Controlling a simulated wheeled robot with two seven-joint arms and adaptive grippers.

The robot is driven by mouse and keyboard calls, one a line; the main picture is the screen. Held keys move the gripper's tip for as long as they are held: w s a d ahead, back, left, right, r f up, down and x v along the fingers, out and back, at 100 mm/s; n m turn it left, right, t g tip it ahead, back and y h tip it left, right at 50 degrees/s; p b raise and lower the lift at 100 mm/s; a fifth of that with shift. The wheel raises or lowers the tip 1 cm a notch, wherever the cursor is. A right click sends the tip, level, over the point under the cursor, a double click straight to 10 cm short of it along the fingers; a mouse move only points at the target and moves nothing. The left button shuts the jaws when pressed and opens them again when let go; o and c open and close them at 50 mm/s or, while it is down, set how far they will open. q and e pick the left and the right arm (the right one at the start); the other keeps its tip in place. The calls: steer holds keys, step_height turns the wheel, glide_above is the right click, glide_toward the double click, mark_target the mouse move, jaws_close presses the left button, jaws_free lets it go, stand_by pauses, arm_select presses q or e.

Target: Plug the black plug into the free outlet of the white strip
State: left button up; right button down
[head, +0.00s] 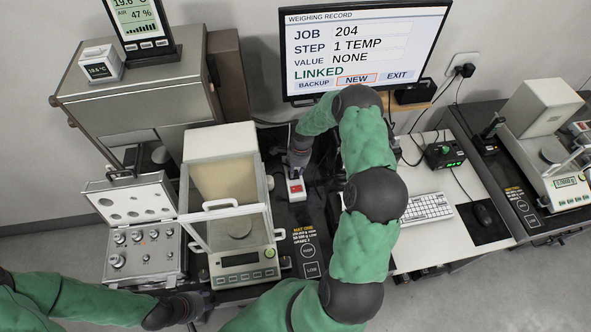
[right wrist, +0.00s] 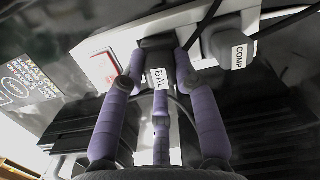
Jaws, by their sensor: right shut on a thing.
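The white strip (right wrist: 120,50) runs across the top of the right wrist view. Its red switch (right wrist: 103,66) is on the left. My right gripper (right wrist: 160,72) is shut on the black plug (right wrist: 157,52), labelled BAL, against the strip's face. I cannot tell how deep the plug sits. A grey plug labelled COMP (right wrist: 228,42) sits in the strip to its right. In the head view the strip (head: 297,190) shows below my right gripper (head: 298,168); the plug is hidden there. My left gripper (head: 198,304) is low at left, its fingers unclear.
A balance (head: 240,262) with a glass shield stands left of the strip. An open weight case (head: 130,265) is further left. A monitor (head: 365,50) stands behind. A keyboard (head: 427,208) lies right of my right arm. Cables run near the strip.

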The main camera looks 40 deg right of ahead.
arm_select(q)
steer(key=shift+f, duration=0.25)
arm_select(e)
steer(key=shift+f, duration=0.25)
steer(key=c, duration=0.9)
jaws_free()
steer(key=shift+o, duration=0.2)
steer(key=shift+r, duration=0.1)
step_height(320, 180, up, 12)
steer(key=d, duration=0.1)
steer(key=shift+s+d, duration=0.15)
steer(key=shift+s, duration=0.25)
arm_select(q)
steer(key=shift+r, duration=0.1)
